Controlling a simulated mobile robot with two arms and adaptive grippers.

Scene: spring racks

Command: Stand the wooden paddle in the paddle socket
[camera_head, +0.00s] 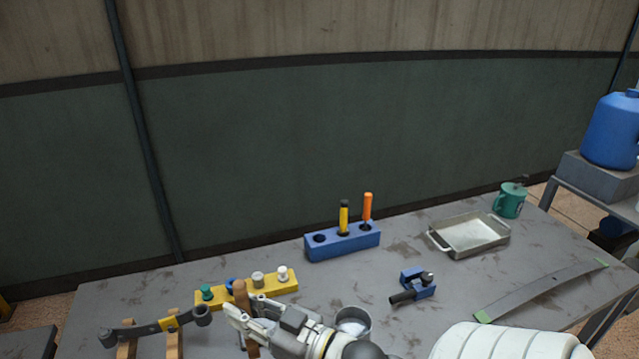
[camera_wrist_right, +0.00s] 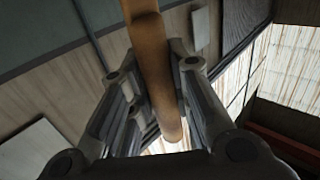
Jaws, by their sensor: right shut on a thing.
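The wooden paddle (camera_head: 240,290) is a brown rod-like piece standing nearly upright in the head view, at the front left of the table. My right gripper (camera_head: 241,313) is shut on it, with the wood showing above and below the fingers. In the right wrist view the paddle (camera_wrist_right: 150,60) runs lengthwise between the two fingers. Its lower end is partly hidden by the gripper in the head view. A blue block (camera_head: 325,250) at the back has an empty hole at its left; I cannot tell whether this is the paddle socket. My left gripper is not in view.
A yellow rack (camera_head: 285,286) with several coloured knobs stands just behind the paddle. A dark tool (camera_head: 150,328) rests on wooden supports at left. A metal cup (camera_head: 353,321), blue holder (camera_head: 418,286), metal tray (camera_head: 472,236) and green mug (camera_head: 510,200) stand to the right.

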